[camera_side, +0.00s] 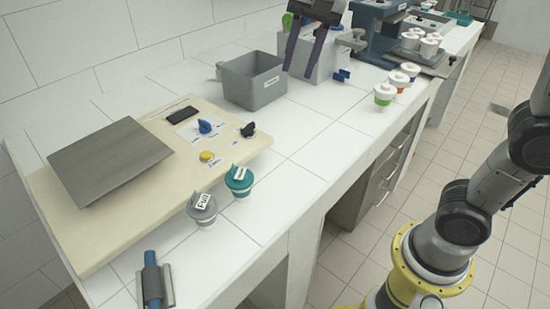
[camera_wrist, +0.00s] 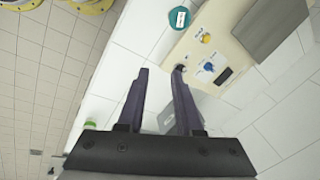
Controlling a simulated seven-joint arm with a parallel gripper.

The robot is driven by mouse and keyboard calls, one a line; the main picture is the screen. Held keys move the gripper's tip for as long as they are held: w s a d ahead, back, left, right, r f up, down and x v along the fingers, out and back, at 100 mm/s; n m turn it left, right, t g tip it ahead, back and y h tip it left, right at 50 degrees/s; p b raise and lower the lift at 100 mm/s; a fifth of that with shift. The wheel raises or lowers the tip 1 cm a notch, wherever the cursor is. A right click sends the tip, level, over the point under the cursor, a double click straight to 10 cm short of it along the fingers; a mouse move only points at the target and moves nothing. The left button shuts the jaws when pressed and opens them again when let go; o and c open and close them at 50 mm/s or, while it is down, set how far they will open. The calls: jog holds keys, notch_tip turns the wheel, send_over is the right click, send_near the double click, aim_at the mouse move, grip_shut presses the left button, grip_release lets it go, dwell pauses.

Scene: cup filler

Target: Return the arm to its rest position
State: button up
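My gripper (camera_side: 300,72) hangs over the back of the white counter (camera_side: 300,131), in front of a whitish box and to the right of the grey bin. Its two dark fingers point down. In the wrist view my gripper (camera_wrist: 160,70) is open, with a clear gap between the fingers and nothing held. Part of a grey shape shows between and behind the fingers there. My arm's base stands on the floor at the right of the side view; much of the arm is out of frame.
A grey bin (camera_side: 253,82) stands left of my gripper. A cream panel (camera_side: 120,215) with knobs fills the left. A grey-lidded cup marked "Full" (camera_side: 203,212) and a teal-lidded cup (camera_side: 239,182) stand before it. Lidded cups (camera_side: 397,80) line the counter's right edge.

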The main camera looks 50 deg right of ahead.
jog(key=s+d+f+n+t, duration=0.1)
jog(key=s+d+f+n, duration=0.1)
jog(key=s, duration=0.4)
jog(key=s+d+f+n+t, duration=0.1)
jog(key=s+d+f+n, duration=0.15)
jog(key=s, duration=0.45)
jog(key=s+f+n, duration=0.4)
jog(key=f+n, duration=0.3)
jog(key=shift+s+d+f+n+t, duration=0.15)
jog(key=shift+d+n+t, duration=0.2)
jog(key=shift+d+t, duration=0.1)
